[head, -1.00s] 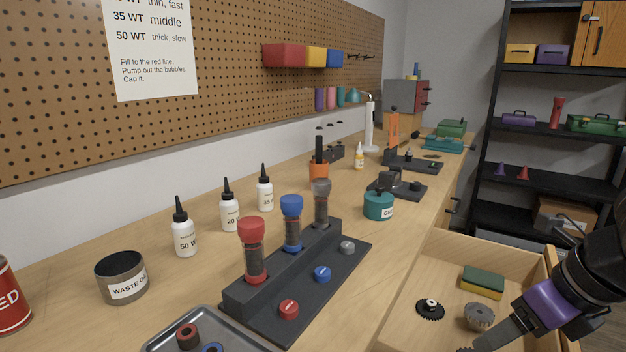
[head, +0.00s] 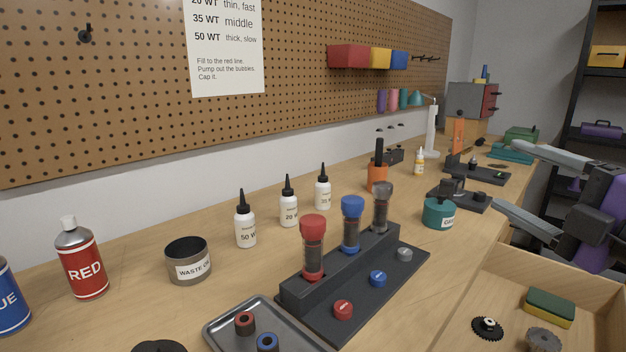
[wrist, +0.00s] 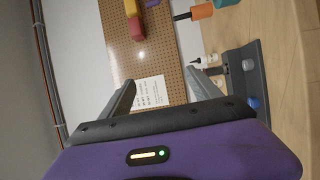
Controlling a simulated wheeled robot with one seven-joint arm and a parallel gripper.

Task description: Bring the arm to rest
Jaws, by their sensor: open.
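My gripper (head: 505,176) is at the right of the head view, raised above the bench's right edge and the open drawer. Its two grey fingers point left, spread wide apart, with nothing between them. In the wrist view, my gripper (wrist: 160,80) also shows its fingers apart and empty, with the pegboard (wrist: 172,55) and the paper chart (wrist: 151,91) visible beyond them. Part of the purple gripper body is cut off by the right edge of the head view.
The open drawer (head: 488,272) holds a sponge (head: 550,307), a black gear (head: 487,328) and a grey gear (head: 543,340). On the bench stand a dark rack (head: 335,283) with three capped cylinders, several bottles, a teal pot (head: 438,214) and a metal tray (head: 222,327).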

